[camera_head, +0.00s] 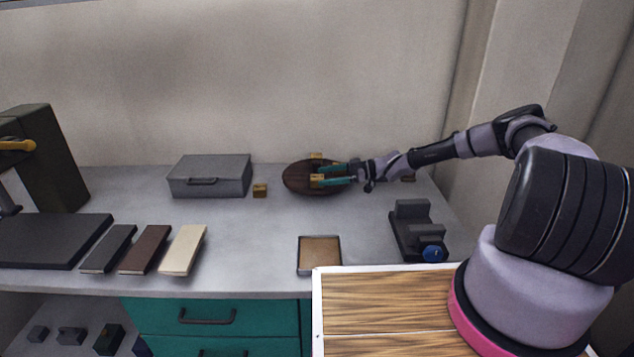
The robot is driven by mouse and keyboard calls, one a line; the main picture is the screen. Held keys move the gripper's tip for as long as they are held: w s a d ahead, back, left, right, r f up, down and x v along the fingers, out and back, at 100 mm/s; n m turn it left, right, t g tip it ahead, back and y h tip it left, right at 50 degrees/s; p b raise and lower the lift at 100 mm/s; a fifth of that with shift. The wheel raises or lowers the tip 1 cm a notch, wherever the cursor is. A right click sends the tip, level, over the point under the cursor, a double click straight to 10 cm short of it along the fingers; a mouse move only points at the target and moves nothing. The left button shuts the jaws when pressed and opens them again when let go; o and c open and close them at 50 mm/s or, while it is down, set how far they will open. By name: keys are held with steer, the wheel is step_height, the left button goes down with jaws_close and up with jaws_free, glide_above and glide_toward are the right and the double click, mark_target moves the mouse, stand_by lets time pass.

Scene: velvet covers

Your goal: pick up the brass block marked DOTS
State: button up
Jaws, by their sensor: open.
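Several small brass blocks show in the head view, and their marks are too small to read, so I cannot tell which is DOTS. One brass block (317,181) is at the dark oval wooden board or dish (297,177), right by my gripper's fingertips. Another brass block (316,156) shows at the oval's back edge. A third brass block (260,190) stands on the grey worktop to the left. My gripper (323,175) has teal fingers, open, reaching in from the right over the oval. I cannot tell whether the fingers touch a block.
A grey case (210,177) stands at the back left. A brown-lined tray (319,254) lies at the front edge. A dark fixture with a blue knob (417,230) stands right. Dark, brown and cream slabs (183,250) lie front left. The middle worktop is clear.

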mark_target(315, 176)
steer(key=a, duration=0.3)
steer(key=shift+a+f, duration=0.1)
steer(key=shift+f, duration=0.1)
steer(key=shift+c, duration=0.3)
jaws_close()
steer(key=shift+r, duration=0.15)
